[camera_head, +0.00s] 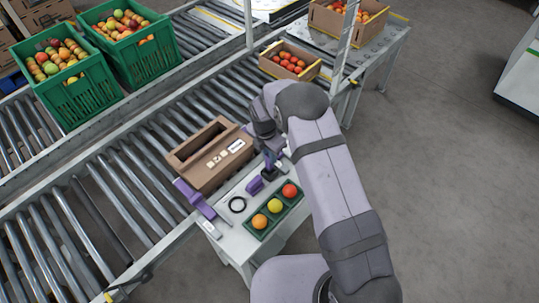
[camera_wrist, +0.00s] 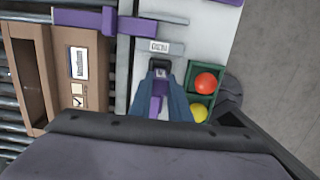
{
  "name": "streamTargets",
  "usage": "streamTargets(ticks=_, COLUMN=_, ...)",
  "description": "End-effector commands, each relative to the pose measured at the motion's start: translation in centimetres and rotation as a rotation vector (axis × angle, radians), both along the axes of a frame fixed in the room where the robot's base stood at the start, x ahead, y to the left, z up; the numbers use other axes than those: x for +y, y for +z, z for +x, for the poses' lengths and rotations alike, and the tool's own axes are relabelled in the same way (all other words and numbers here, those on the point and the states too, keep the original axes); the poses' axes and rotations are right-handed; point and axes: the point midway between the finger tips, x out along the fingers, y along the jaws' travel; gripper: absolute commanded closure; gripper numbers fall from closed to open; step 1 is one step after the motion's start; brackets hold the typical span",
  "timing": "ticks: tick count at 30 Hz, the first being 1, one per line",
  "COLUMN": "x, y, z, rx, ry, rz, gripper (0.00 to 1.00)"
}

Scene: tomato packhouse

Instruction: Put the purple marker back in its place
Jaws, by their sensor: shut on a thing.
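My gripper (camera_head: 267,162) is over the small white table, between the cardboard box and the green tray. In the wrist view, its two blue-grey fingers (camera_wrist: 160,78) are closed on a slim purple piece (camera_wrist: 157,103), which I take to be the purple marker. The fingers hide much of it, and its lower end is not clear. A small white label plate (camera_wrist: 159,47) lies just beyond the fingertips in the wrist view.
The open cardboard box (camera_head: 190,160) has labels on its side. The green tray (camera_head: 253,233) holds a red, a yellow and an orange tomato. Another purple bar (camera_wrist: 80,18) shows in the wrist view.

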Motion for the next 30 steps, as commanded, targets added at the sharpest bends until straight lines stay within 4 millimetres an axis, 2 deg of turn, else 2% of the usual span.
streamTargets(ticks=30, x=0.0, y=-1.9, z=0.0, rx=-0.001, ry=0.0, rz=0.001, gripper=1.0)
